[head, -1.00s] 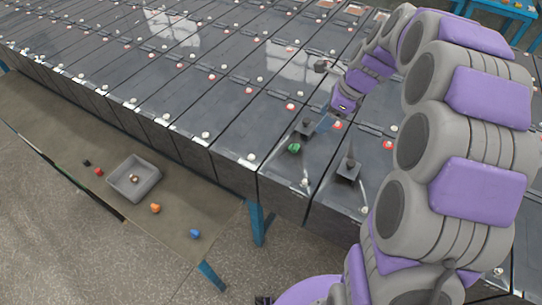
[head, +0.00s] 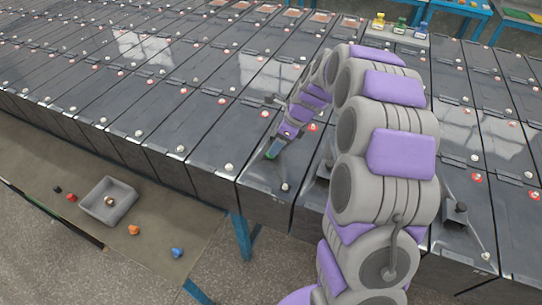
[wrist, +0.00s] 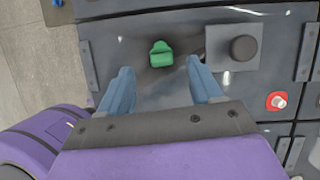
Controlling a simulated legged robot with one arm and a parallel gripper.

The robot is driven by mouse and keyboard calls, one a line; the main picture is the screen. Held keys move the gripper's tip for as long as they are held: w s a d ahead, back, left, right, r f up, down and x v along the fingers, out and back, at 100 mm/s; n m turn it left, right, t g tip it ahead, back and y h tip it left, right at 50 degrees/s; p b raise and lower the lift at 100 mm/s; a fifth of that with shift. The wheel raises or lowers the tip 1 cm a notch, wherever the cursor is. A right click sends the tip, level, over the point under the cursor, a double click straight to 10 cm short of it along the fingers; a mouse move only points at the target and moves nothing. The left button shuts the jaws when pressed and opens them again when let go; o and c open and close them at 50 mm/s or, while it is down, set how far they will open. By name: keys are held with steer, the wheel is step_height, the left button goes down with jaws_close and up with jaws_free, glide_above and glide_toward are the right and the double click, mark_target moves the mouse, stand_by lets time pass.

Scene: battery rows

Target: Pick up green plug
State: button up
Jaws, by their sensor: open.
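The green plug (wrist: 161,54) stands on the dark top of a battery. In the wrist view it lies just beyond my fingertips, about midway between them and a little towards the right one. My gripper (wrist: 158,75) is open and empty, with its two blue fingers apart. In the head view my gripper (head: 273,150) is low over the front end of a battery, and a bit of green shows at its tip; the rest of the plug is hidden there.
A grey plate with a dark round knob (wrist: 244,48) is close beside my right finger. A red-ringed terminal (wrist: 278,101) is further right. In the head view, a grey bin (head: 108,202), an orange plug (head: 134,230) and a blue plug (head: 177,252) are on the lower table.

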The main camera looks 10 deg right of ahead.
steer(key=shift+d+b+x, duration=0.15)
steer(key=shift+b+x, duration=0.35)
steer(key=shift+x, duration=0.85)
steer(key=shift+d+b+x, duration=0.1)
steer(key=shift+b+x, duration=0.4)
steer(key=shift+x, duration=0.8)
steer(key=c, duration=1.2)
